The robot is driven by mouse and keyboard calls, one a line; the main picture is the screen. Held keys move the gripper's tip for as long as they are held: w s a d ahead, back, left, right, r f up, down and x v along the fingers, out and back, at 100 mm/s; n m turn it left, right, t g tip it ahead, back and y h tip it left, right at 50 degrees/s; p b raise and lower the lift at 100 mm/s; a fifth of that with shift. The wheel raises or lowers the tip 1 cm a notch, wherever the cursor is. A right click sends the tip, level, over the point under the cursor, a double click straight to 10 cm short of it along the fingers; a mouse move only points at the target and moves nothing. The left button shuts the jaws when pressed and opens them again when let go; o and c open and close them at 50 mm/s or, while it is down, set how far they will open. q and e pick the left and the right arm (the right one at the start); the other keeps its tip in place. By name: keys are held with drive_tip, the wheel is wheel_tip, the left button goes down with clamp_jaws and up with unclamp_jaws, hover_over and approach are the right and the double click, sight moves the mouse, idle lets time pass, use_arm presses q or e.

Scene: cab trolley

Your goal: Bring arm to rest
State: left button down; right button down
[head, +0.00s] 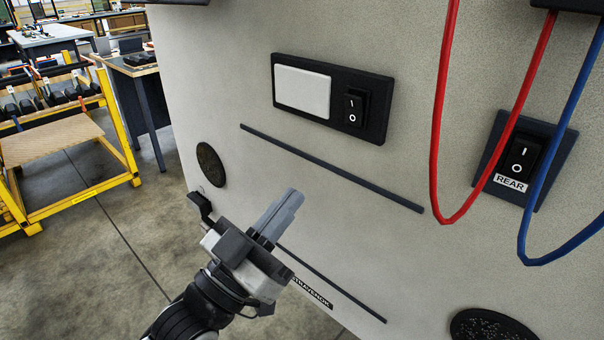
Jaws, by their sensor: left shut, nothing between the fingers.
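My left gripper (282,212) comes in from the bottom left, its fingers pointing up and to the right. Its fingers are together with nothing between them. It is in front of the lower left part of a light grey panel (420,120); I cannot tell how close the fingertips are to its surface. My right gripper is not in view.
The panel carries a black-framed plate with a rocker switch (353,107), a second switch (522,157) labelled REAR, dark strips (330,168), and hanging red (437,130) and blue (562,130) cables. A yellow trolley (70,195) stands left on open concrete floor.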

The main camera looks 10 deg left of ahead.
use_arm(q)
drive_tip(key=s+a+f+n+g+y, duration=0.1)
drive_tip(key=s+a+f+g+y, duration=0.1)
drive_tip(key=f, duration=0.7)
drive_tip(key=s+a+f+n+g+y, duration=0.2)
drive_tip(key=s+f+g+y, duration=0.2)
drive_tip(key=f, duration=0.6)
drive_tip(key=s+a+f+n+g+y, duration=0.1)
drive_tip(key=s+f+g+y, duration=0.2)
drive_tip(key=f, duration=0.7)
drive_tip(key=shift+s+a+f, duration=0.2)
drive_tip(key=shift+s+a, duration=0.2)
drive_tip(key=shift+s, duration=0.65)
